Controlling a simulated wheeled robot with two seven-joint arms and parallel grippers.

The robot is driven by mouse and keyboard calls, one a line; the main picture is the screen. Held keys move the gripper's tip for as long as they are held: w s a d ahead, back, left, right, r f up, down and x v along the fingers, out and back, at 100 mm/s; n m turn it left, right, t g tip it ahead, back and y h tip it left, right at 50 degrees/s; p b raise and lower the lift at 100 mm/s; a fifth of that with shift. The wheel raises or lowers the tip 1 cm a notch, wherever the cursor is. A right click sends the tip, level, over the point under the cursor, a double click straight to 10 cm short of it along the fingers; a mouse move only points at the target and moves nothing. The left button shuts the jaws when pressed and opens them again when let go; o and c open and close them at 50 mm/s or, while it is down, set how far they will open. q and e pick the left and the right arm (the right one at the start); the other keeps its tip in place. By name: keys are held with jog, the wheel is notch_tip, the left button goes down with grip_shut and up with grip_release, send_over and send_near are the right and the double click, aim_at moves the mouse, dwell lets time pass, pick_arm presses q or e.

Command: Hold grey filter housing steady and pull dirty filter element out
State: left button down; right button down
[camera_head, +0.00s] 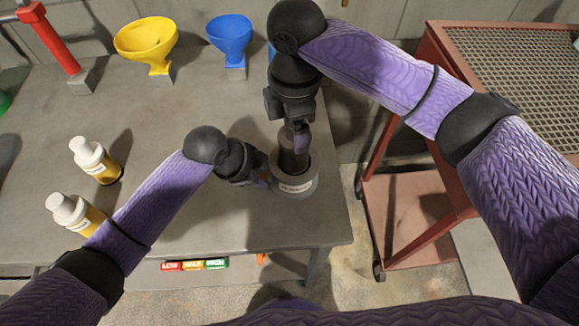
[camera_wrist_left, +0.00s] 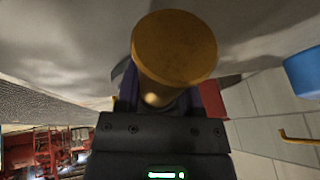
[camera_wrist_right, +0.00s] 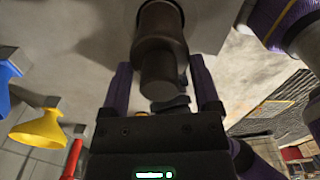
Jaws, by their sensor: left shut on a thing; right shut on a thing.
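The grey filter housing (camera_head: 297,185) stands upright near the right end of the bench, with a pale label on its front. The dark brown dirty filter element (camera_head: 291,160) rises from its open top; its lower end is hidden inside the rim. My right gripper (camera_head: 300,135) comes from above and is shut on the element's top; the element also shows in the right wrist view (camera_wrist_right: 160,55). My left gripper (camera_head: 262,178) is against the housing's left side, shut on an ochre round-ended part (camera_wrist_left: 174,45) that appears to belong to the housing.
A yellow funnel (camera_head: 146,40), a blue funnel (camera_head: 230,35) and a red post (camera_head: 55,45) stand at the back. Two white-capped bottles (camera_head: 95,160) (camera_head: 75,213) are at left. A red cart (camera_head: 430,190) stands right of the bench. The bench middle is clear.

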jog(key=shift+r, duration=3.25)
